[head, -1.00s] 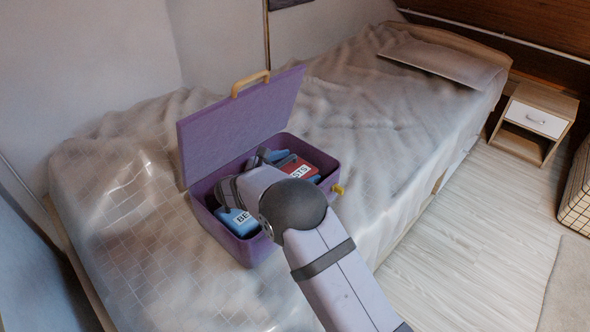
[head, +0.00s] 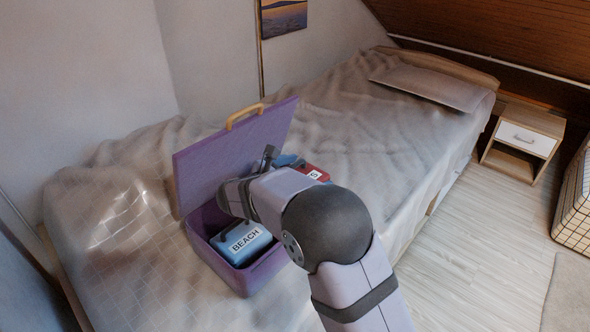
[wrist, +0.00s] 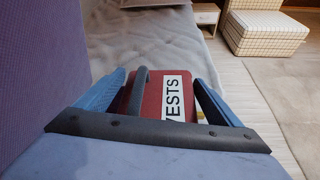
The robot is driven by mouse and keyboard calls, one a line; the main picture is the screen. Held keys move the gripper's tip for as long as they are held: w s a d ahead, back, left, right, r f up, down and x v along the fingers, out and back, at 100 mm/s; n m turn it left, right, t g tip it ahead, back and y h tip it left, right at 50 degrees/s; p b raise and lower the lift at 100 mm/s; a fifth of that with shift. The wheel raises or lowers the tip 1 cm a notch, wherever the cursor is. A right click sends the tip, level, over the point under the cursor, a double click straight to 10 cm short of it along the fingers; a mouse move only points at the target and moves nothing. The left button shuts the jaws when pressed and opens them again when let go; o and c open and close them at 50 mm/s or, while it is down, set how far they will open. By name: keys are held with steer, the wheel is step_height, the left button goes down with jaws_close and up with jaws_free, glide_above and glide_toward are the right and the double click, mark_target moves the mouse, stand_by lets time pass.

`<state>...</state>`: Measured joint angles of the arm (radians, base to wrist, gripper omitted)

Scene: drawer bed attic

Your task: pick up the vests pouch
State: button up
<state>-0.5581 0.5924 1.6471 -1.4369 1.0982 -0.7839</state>
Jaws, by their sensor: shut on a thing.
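The vests pouch (wrist: 152,105) is red with a white label reading "VESTS", partly cut off in the wrist view, and a dark grey handle. It sits between the two blue fingers of my gripper (wrist: 160,80), which is shut on it. In the head view only a corner of the pouch (head: 317,173) shows past my arm, with a blue finger beside it. The open purple case (head: 262,275) lies on the bed. My arm hides much of its right side, so I cannot tell how high the pouch is above it.
A blue pouch labelled "BEACH" (head: 262,238) lies inside the case. The raised lid (head: 225,160) stands behind my gripper and close on the left in the wrist view. The bed (head: 350,125) is clear toward the pillow (head: 430,86). A nightstand (head: 523,142) stands beyond.

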steer(key=s+d, duration=1)
steer(key=shift+d, duration=0.15)
stand_by(0.4)
